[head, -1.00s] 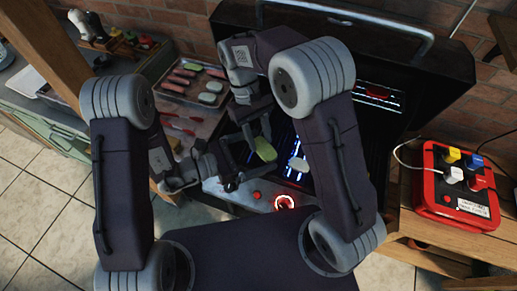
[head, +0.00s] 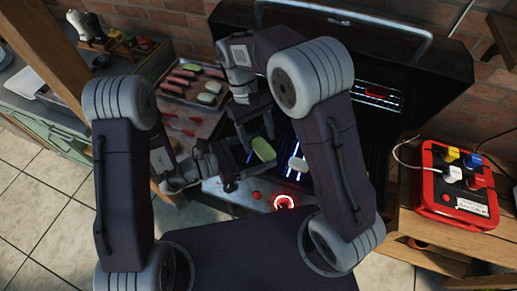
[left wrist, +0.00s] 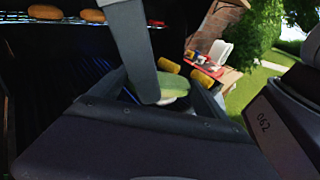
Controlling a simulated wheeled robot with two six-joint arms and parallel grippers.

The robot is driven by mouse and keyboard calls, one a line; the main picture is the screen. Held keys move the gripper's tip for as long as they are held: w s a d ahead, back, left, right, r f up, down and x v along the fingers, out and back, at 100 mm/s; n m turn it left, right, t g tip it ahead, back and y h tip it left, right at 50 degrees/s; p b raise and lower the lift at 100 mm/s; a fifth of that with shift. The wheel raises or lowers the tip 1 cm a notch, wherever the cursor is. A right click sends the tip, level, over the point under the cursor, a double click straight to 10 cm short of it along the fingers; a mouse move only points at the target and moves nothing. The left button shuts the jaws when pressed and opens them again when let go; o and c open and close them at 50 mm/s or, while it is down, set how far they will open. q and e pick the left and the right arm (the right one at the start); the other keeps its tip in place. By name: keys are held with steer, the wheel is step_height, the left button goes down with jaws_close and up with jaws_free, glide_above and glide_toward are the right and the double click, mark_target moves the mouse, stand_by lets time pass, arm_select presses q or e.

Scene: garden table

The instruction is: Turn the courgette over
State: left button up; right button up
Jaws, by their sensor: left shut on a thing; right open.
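The courgette slice (head: 263,149), a pale green oval, is held above the front of the grill, with a broad face showing in the head view. In the left wrist view it (left wrist: 178,86) lies between my left gripper's jaws. My left gripper (head: 246,163) comes in from the left and is shut on it. My right gripper (head: 257,127) is open, pointing down just behind the slice. A grey finger-like bar crosses the left wrist view in front of the slice; I cannot tell whether it touches it.
A pale oval piece (head: 298,163) lies on the grill to the right. A tray (head: 196,118) with sausages, slices and red-handled tools stands at the left. A red box (head: 455,190) with plugs sits on the wooden shelf at the right. The grill's red-lit knob (head: 284,202) is at the front.

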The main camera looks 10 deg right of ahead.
steer(key=v, duration=1.1)
steer(key=shift+r, duration=0.35)
arm_select(q)
steer(key=shift+a, duration=0.1)
steer(key=shift+w, duration=0.1)
arm_select(e)
steer(key=s+d+f+m+t+y, duration=0.2)
steer(key=d+f+m+t, duration=0.1)
steer(key=d+f, duration=0.5)
arm_select(q)
steer(key=shift+d, duration=0.2)
steer(key=shift+a, duration=0.1)
arm_select(e)
steer(key=s+d+f+m+t, duration=0.1)
steer(key=s+d+f+t, duration=0.1)
steer(key=s+f, duration=0.6)
steer(key=shift+s+d+m, duration=0.4)
steer(key=shift+s+d, duration=0.2)
steer(key=shift+s, duration=0.15)
